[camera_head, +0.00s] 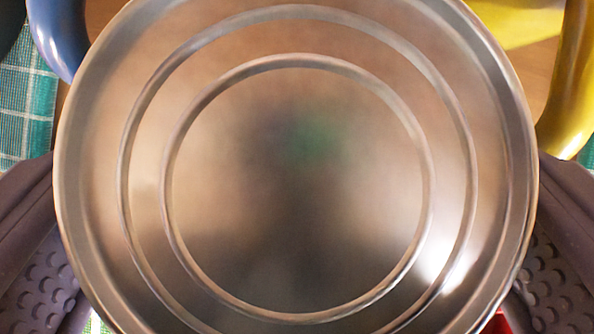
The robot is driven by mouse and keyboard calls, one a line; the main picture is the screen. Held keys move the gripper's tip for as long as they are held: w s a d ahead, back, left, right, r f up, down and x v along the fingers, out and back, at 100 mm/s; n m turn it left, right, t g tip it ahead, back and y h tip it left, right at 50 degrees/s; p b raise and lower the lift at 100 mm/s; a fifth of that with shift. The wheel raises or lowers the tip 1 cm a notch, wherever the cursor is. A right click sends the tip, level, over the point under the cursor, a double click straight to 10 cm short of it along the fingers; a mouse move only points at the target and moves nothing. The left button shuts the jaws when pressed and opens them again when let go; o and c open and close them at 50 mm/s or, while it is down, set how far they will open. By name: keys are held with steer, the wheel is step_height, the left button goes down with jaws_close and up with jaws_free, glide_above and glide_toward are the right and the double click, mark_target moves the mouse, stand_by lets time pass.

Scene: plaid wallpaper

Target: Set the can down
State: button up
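The can (298,190) fills most of the view. I see its round, shiny metal end with raised concentric rings, very close to the camera. My gripper (297,245) has one dark, dimpled finger at the left edge and one at the right edge, with the can between them. Both fingers meet the can's sides in the picture, and it appears held. The can hides most of what lies beyond it, and its underside is out of sight.
A blue curved object (62,35) shows at the upper left and a yellow curved object (570,85) at the upper right, both close beside the can in the picture. A green plaid surface (25,110) and a brown wooden surface (537,68) show behind.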

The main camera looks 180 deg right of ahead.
steer(key=shift+r, duration=0.1)
steer(key=shift+r+p, duration=0.35)
steer(key=p+v, duration=0.6)
steer(key=v, duration=0.5)
steer(key=shift+s+r, duration=0.2)
steer(key=shift+a, duration=0.1)
